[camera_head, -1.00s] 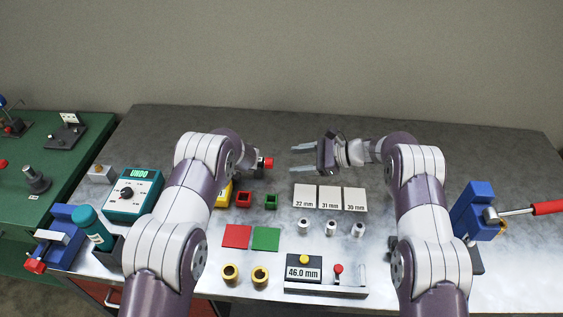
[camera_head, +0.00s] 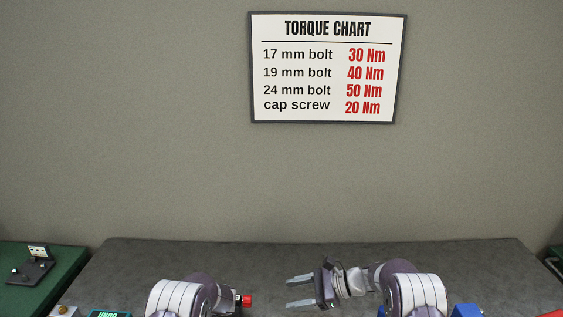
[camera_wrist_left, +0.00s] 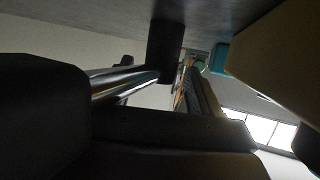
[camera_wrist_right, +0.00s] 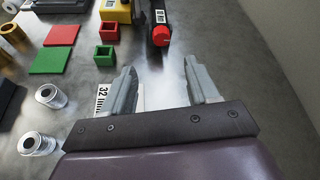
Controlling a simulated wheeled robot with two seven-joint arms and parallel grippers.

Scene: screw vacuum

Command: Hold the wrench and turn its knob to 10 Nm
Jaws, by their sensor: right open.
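The wrench shows in the right wrist view as a dark handle (camera_wrist_right: 157,14) ending in a red knob (camera_wrist_right: 161,37). In the head view the red knob (camera_head: 247,300) sticks out to the right past my left arm. A chrome shaft (camera_wrist_left: 122,82) crosses the left wrist view close up. My left gripper appears shut on the wrench, but its fingers are mostly hidden by my arm and shadow. My right gripper (camera_head: 289,293) is open and empty, its fingers pointing left toward the knob, with a gap between. The right wrist view shows the knob beyond the open fingertips (camera_wrist_right: 160,67).
A wall torque chart (camera_head: 328,68) lists a 17 mm bolt at 30 Nm and a cap screw at 20 Nm. Red (camera_wrist_right: 106,55) and green (camera_wrist_right: 61,35) items and metal sockets (camera_wrist_right: 50,96) stand on the table. The table back (camera_head: 250,255) is clear.

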